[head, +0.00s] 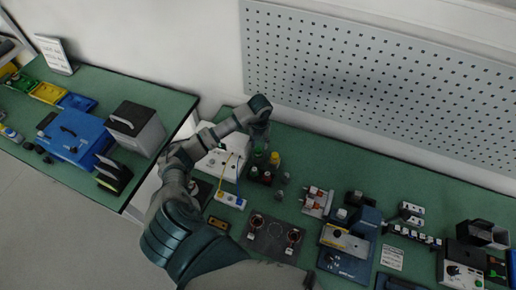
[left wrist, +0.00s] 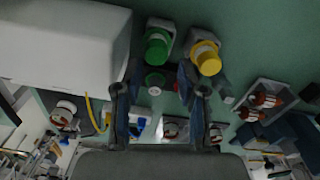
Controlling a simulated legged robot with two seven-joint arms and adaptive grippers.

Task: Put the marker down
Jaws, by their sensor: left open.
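My left gripper (head: 262,140) hangs fingers-down over a group of colour-capped pieces that look like markers. It also shows in the left wrist view (left wrist: 155,95), its two fingers apart. A green-capped piece (left wrist: 156,50) and a yellow-capped piece (left wrist: 205,58) stand side by side just beyond the fingertips. I see no marker held. My right gripper is out of view.
A white box (head: 222,160) stands close to the left of the group. A dark plate with two rings (head: 273,238) and a blue device (head: 348,245) lie nearer. A pegboard wall (head: 380,80) rises behind. Green table (head: 330,165) shows bare right of the group.

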